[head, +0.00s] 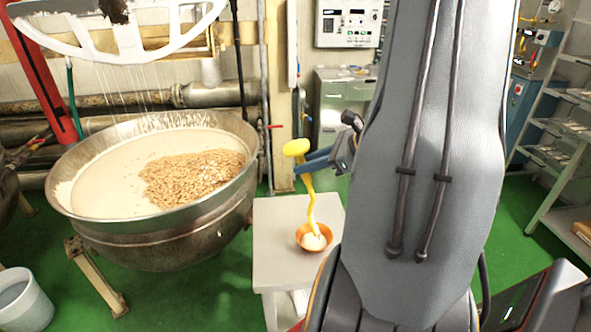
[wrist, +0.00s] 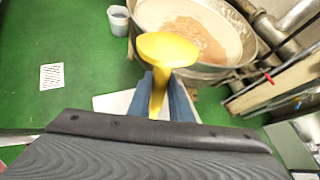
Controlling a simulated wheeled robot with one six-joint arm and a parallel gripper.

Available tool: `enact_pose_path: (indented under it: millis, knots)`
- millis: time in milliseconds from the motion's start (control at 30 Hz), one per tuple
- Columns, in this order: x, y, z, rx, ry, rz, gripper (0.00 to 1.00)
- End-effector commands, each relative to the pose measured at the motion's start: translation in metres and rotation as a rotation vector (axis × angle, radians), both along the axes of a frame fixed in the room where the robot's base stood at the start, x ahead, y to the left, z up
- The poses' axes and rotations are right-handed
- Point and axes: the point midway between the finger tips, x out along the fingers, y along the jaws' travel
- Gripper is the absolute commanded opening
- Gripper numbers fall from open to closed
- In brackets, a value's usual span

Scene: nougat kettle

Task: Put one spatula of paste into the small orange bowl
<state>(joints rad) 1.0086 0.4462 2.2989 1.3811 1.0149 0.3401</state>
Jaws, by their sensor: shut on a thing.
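My gripper (head: 312,162) is shut on a yellow spatula (head: 311,205), held steeply above the small table. The spatula's rounded yellow end (head: 296,147) sticks up above the blue fingers. Its long thin part runs down to the small orange bowl (head: 302,244), and its lower end appears in or just over it. Whitish paste shows in the bowl; I cannot tell whether it rests there or is still on the spatula. In the wrist view the yellow end (wrist: 167,50) rises between the fingers (wrist: 160,95) and the bowl is hidden. The large metal kettle (head: 150,228) holds pale paste (head: 105,180).
A heap of nuts (head: 195,178) lies in the kettle, under a white stirring frame (head: 115,42). The bowl stands on a pale table (head: 275,240). A white bucket (head: 22,300) is at lower left, and shelves (head: 570,150) stand at right. Green floor is open between.

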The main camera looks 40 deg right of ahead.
Motion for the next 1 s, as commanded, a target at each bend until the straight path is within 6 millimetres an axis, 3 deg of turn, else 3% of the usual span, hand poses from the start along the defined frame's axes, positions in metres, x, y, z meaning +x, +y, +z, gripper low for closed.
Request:
enact_pose_path:
  millis: [433, 1000]
  knots:
    - [-0.024, -0.034, 0.024, 0.149, -0.11, -0.004, 0.0]
    - [-0.03, -0.04, 0.029, 0.18, -0.133, -0.001, 0.0]
